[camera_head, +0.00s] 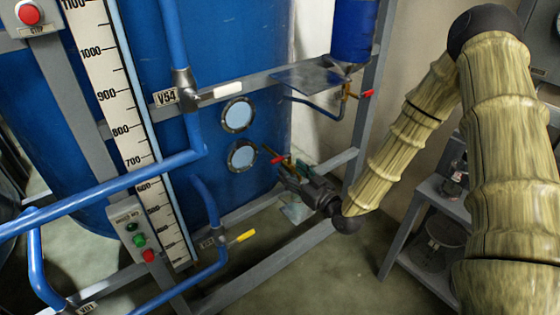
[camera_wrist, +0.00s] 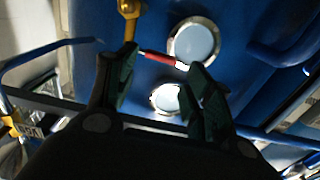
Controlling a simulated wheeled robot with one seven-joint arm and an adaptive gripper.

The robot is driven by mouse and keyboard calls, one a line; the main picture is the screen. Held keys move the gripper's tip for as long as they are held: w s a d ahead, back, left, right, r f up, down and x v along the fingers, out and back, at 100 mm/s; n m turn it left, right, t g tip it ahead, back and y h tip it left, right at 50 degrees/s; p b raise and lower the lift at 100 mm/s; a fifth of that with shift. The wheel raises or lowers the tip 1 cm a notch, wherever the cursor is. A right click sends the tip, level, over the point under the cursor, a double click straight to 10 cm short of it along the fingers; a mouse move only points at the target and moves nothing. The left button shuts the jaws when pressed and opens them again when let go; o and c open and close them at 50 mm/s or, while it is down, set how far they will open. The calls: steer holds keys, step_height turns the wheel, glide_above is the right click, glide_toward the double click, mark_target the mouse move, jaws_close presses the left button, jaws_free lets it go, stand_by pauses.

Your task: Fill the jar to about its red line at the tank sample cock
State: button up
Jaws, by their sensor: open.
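The sample cock on the blue tank has a brass body (camera_wrist: 130,12) and a red lever (camera_wrist: 160,57). In the head view the red lever (camera_head: 277,159) shows just beyond my fingertips. My gripper (camera_head: 288,172) is open and empty, pointed at the tank. In the wrist view the lever lies across the gap between the fingertips (camera_wrist: 162,66); I cannot tell whether they touch it. A pale, flat plate (camera_head: 297,212) lies below the gripper, partly hidden. I cannot make out the jar or its red line for sure.
The blue tank (camera_head: 225,60) has two round sight glasses (camera_head: 239,115) beside the cock. A grey frame rail (camera_head: 270,75) crosses it. A second red-handled cock (camera_head: 366,93) hangs under a blue cylinder (camera_head: 353,30). A shelf (camera_head: 430,185) with glassware stands right.

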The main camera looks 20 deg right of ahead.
mark_target(279, 161)
steer(key=p+x, duration=0.1)
steer(key=x, duration=0.5)
steer(key=shift+w+a, duration=0.1)
steer(key=shift+w, duration=0.2)
jaws_close()
steer(key=shift+a, duration=0.1)
